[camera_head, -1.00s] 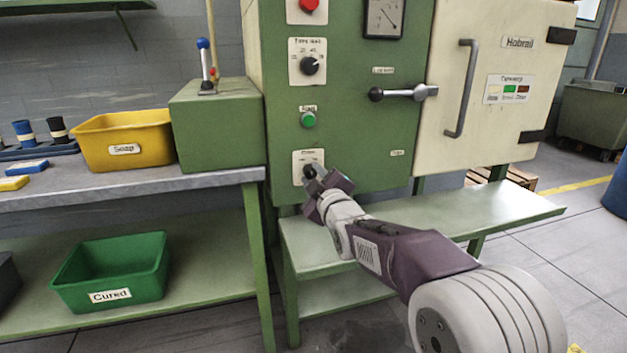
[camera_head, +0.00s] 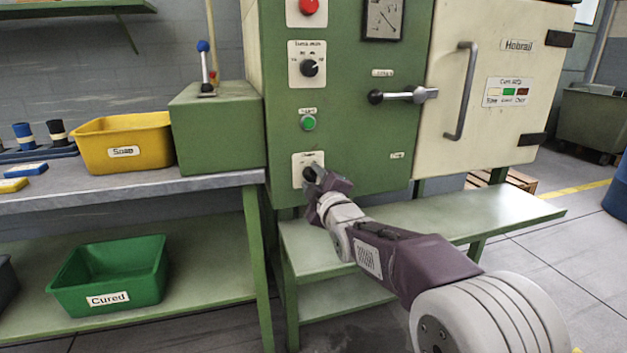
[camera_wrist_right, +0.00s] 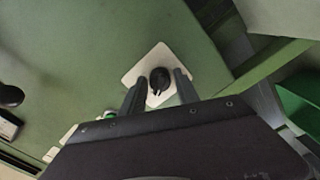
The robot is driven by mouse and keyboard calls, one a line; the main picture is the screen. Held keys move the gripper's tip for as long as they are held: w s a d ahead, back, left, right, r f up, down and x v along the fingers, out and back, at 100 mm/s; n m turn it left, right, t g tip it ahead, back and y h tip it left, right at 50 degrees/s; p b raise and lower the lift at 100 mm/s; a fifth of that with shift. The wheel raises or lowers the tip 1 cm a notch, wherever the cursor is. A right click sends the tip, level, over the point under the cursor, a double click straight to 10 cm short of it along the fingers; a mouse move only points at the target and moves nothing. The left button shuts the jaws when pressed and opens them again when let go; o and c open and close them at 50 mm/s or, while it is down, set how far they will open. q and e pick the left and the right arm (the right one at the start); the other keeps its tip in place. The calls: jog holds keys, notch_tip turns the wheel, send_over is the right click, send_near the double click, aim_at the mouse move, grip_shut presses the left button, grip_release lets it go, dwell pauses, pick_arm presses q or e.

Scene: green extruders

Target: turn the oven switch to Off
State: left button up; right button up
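The oven switch is a black knob on a white plate (camera_head: 299,161), low on the left of the green oven front. The knob (camera_wrist_right: 159,81) shows clearly in the right wrist view, with its plate around it. My right gripper (camera_head: 313,177) reaches the switch from the lower right and partly hides it in the head view. In the right wrist view its two fingers (camera_wrist_right: 161,88) stand apart on either side of the knob, with visible gaps. The plate's lettering and the knob's setting are too small to read. My left gripper is not in view.
Above the switch are a green button (camera_head: 308,122), a timer knob (camera_head: 309,68) and a red button (camera_head: 309,6). A door latch handle (camera_head: 402,95) sticks out to the right. A green shelf (camera_head: 470,215) runs below the oven. A bench (camera_head: 215,183) with a yellow bin (camera_head: 123,140) stands left.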

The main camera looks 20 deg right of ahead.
jog(key=shift+o, duration=0.5)
jog(key=shift+s, duration=0.3)
jog(key=s+p, duration=0.2)
jog(key=s, duration=0.6)
jog(key=shift+s+d, duration=0.15)
jog(key=shift+s, duration=0.1)
